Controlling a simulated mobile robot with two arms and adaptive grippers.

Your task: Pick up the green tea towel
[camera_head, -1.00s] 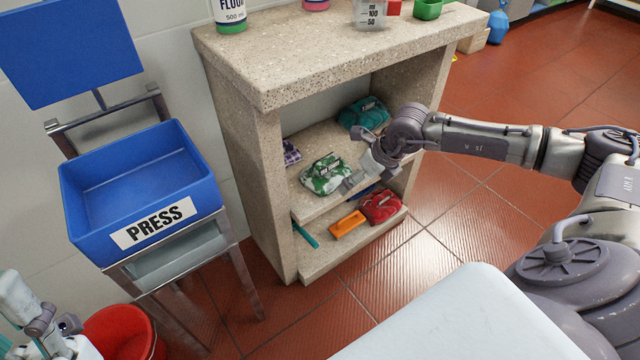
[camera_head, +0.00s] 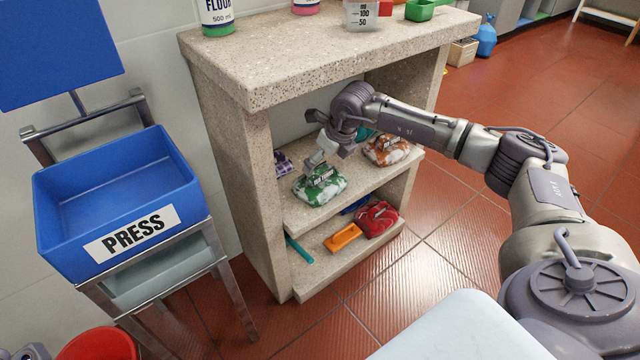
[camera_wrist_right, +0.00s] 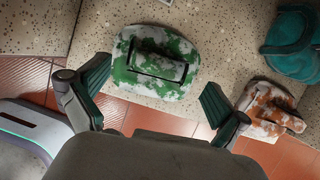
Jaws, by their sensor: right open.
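The green tea towel (camera_head: 321,190) is a green and white patterned folded cloth with a dark-edged label. It lies on the middle shelf of the stone unit. In the right wrist view the towel (camera_wrist_right: 150,82) lies just ahead of the fingers. Only a sliver of what looks like my left gripper (camera_head: 30,352) shows at the bottom left corner.
An orange-white cloth (camera_head: 387,150) and a mostly hidden teal cloth (camera_wrist_right: 290,48) lie to the right on the same shelf. The stone top slab (camera_head: 290,75) hangs above my wrist. Below are a red cloth (camera_head: 376,220) and an orange item (camera_head: 343,237).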

